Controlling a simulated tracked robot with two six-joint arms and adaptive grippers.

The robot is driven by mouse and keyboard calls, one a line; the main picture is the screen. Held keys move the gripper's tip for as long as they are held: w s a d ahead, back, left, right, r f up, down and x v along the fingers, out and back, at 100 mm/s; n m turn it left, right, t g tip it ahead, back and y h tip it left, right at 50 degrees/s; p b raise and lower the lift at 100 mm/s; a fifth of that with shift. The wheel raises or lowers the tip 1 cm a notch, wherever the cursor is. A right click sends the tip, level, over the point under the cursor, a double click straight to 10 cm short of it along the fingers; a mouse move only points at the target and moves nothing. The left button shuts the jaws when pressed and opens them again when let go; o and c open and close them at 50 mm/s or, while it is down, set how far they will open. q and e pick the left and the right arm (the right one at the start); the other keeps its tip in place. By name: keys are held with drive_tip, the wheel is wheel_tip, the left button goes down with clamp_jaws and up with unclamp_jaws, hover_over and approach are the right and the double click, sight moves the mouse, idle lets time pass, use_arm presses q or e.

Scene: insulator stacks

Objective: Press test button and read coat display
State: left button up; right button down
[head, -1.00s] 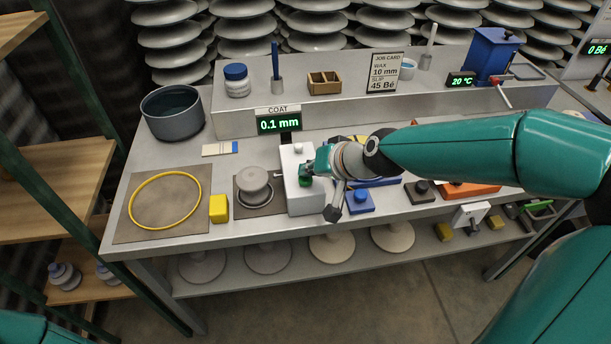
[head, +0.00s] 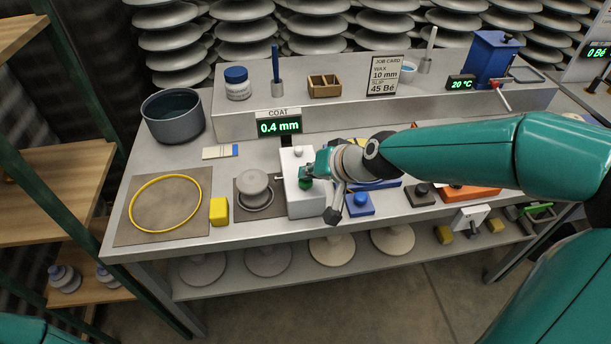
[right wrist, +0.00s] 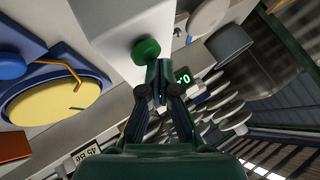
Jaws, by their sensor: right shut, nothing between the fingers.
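The white test box (head: 303,203) stands on the bench with a green button (head: 305,183) on its front face. The green button also shows in the right wrist view (right wrist: 146,50). My right gripper (head: 308,172) is shut and empty, its tips right at the button and partly covering it; whether they touch it I cannot tell for sure. The shut tips show just below the button in the right wrist view (right wrist: 157,69). The coat display (head: 279,127) behind the box reads 0.4 mm in green. My left gripper is out of view.
A small grey insulator (head: 254,184) sits left of the box, near a yellow block (head: 219,210) and a yellow ring (head: 133,200). A blue button block (head: 360,203) is close on the right. A dark pot (head: 172,115) stands at the back left.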

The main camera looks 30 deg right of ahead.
sight(308, 181)
drive_tip(key=shift+r+p, duration=0.5)
drive_tip(key=shift+r, duration=0.25)
wheel_tip(308, 181, up, 5)
drive_tip(key=p, duration=0.5)
idle(0.5)
drive_tip(key=shift+a+f, duration=0.1)
